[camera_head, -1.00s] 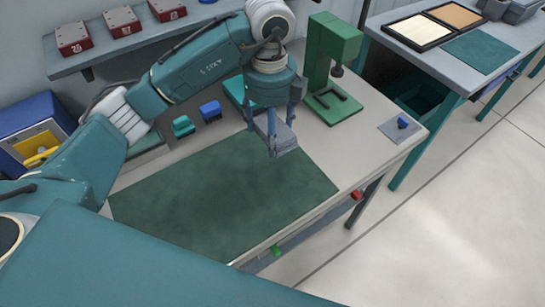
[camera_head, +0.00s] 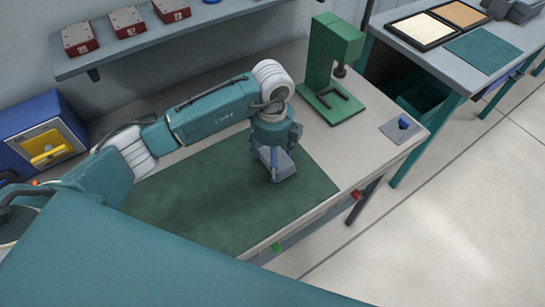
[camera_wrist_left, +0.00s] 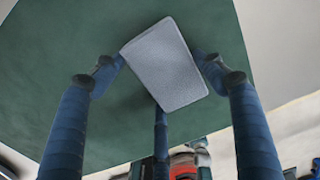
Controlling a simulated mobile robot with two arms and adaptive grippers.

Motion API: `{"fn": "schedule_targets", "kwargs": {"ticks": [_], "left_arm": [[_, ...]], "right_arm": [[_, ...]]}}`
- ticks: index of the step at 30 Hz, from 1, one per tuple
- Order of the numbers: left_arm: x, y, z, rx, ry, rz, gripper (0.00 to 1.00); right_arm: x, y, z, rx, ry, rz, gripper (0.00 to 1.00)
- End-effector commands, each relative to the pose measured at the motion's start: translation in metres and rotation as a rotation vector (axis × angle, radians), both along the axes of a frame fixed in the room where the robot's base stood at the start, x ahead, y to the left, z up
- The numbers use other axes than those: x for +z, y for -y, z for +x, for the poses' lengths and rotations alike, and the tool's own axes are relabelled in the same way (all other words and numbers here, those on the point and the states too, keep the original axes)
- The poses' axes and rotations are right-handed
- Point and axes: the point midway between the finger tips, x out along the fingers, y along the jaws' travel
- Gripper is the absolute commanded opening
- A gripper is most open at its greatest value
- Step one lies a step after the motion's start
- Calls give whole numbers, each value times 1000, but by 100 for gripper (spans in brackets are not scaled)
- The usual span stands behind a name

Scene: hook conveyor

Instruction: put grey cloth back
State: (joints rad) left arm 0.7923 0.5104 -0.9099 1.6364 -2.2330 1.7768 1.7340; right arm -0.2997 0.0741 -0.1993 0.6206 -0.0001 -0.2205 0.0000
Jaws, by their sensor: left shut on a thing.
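The grey cloth (camera_head: 285,165) is a small rectangular piece, held over the right part of the green mat (camera_head: 210,205) on the workbench. My left gripper (camera_head: 274,172) points down and is shut on the cloth, with its blue fingers around it. In the left wrist view the cloth (camera_wrist_left: 168,68) lies flat across the fingertips against the green mat behind it. I cannot tell whether the cloth touches the mat. My right gripper is not in view.
A green press (camera_head: 335,70) stands at the back right of the bench. A grey plate with a blue knob (camera_head: 403,124) lies at the right corner. A blue box with a yellow piece (camera_head: 42,135) is at the left. Red boxes (camera_head: 126,22) sit on the shelf. The mat's left part is clear.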

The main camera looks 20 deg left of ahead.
Motion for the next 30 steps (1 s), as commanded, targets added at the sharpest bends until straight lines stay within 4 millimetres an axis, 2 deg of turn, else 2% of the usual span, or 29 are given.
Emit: {"fn": "schedule_targets", "kwargs": {"ticks": [5,6,8,17,20,21,25,30], "left_arm": [[-4,0,0,0,0,0,44],[-3,0,0,0,0,0,76],[-3,0,0,0,0,0,88],[-2,0,0,0,0,0,89],[3,0,0,0,1,-1,89],[5,0,1,0,3,-1,89],[25,0,1,-3,6,-1,89],[64,1,2,-2,7,-1,89]], "right_arm": [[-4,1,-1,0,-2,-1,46],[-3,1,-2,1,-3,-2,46],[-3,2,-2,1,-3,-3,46],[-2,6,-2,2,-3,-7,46],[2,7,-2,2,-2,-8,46],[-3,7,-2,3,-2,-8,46],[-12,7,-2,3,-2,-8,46],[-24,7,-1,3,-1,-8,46]]}}
